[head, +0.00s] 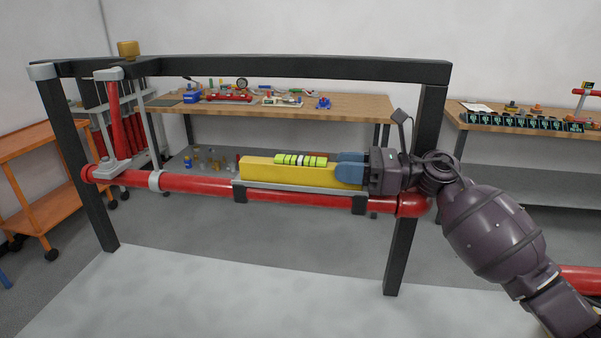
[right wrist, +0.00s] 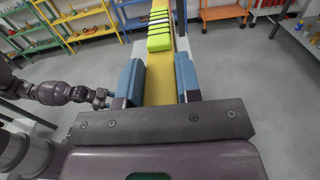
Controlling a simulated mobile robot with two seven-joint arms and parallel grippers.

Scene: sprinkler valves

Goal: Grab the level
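The level (head: 285,174) is a long yellow bar with a green, black-striped part on top. It lies lengthwise along the red pipe (head: 190,184), over a grey bracket, near the pipe's right end. My right gripper (head: 350,168) reaches in from the right, with its blue fingers on both sides of the level's right end. In the right wrist view the yellow bar (right wrist: 159,80) fills the space between the fingers, with no clear gap. My left gripper (right wrist: 102,98) shows small and partly hidden in the right wrist view; its fingers cannot be made out.
A black frame (head: 250,66) stands around the pipe, with posts at left and right. A grey upright part stands on the pipe's left end. Behind are a wooden workbench (head: 345,106) with fittings, another bench at right, and an orange cart (head: 35,140) at left.

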